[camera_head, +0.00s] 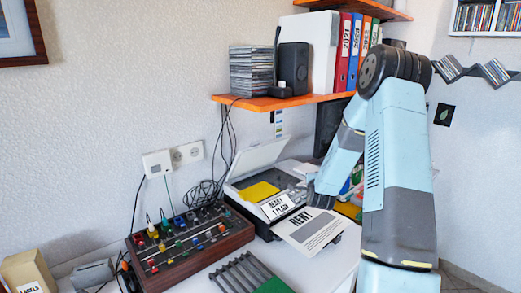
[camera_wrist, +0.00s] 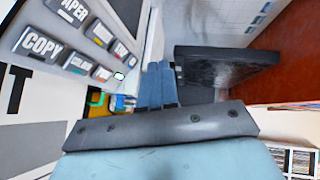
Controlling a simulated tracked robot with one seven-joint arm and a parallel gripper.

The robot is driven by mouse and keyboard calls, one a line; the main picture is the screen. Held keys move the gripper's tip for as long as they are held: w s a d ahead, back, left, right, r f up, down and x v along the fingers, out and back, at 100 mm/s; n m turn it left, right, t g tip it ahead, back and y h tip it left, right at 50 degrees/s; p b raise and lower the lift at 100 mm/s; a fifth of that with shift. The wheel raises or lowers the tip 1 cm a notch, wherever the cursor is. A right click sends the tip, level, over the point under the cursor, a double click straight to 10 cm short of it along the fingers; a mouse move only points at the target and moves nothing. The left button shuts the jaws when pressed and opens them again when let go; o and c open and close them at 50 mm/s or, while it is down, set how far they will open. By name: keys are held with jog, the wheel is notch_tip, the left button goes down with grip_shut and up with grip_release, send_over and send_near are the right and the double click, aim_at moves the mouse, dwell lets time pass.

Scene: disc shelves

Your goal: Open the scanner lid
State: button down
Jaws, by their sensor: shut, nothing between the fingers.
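The scanner (camera_head: 250,205) stands on the white table in the head view. Its pale lid (camera_head: 257,158) is raised and leans back at a slant, with a yellow sheet (camera_head: 258,192) on the bed below it. The scanner's control panel with COPY and PAPER buttons (camera_wrist: 72,45) fills the upper left of the wrist view. My gripper (camera_wrist: 158,66) is shut and empty, with its blue fingers beside the panel's right edge. In the head view my gripper (camera_head: 323,190) is at the scanner's right side, clear of the lid; its fingertips cannot be made out there.
A paper marked RENT (camera_head: 312,229) lies in front of the scanner. A control box with knobs (camera_head: 188,240) and a grey rack (camera_head: 240,273) stand to the left and front. An orange shelf (camera_head: 285,101) with binders and discs hangs above. Loose cables lie behind the box.

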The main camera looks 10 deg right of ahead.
jog(key=a+r+n+t+y, duration=0.1)
jog(key=a+y, duration=0.1)
jog(key=a+r+n+t+y, duration=0.1)
jog(key=a+t+y, duration=0.1)
jog(key=a, duration=0.1)
jog(key=a+r+n+t+y, duration=0.1)
jog(key=a, duration=0.1)
jog(key=shift+a+n+y, duration=0.25)
jog(key=shift+n+y, duration=0.05)
jog(key=shift+y, duration=0.1)
jog(key=s+a+r+n+t+y, duration=0.2)
jog(key=s+a+r+n+y, duration=0.1)
jog(key=s+a+y, duration=0.4)
jog(key=y, duration=0.2)
send_near(256, 142)
jog(key=x, duration=0.6)
jog(key=shift+w+a+r, duration=0.1)
jog(key=shift+w+r, duration=0.05)
jog(key=shift+w, duration=0.25)
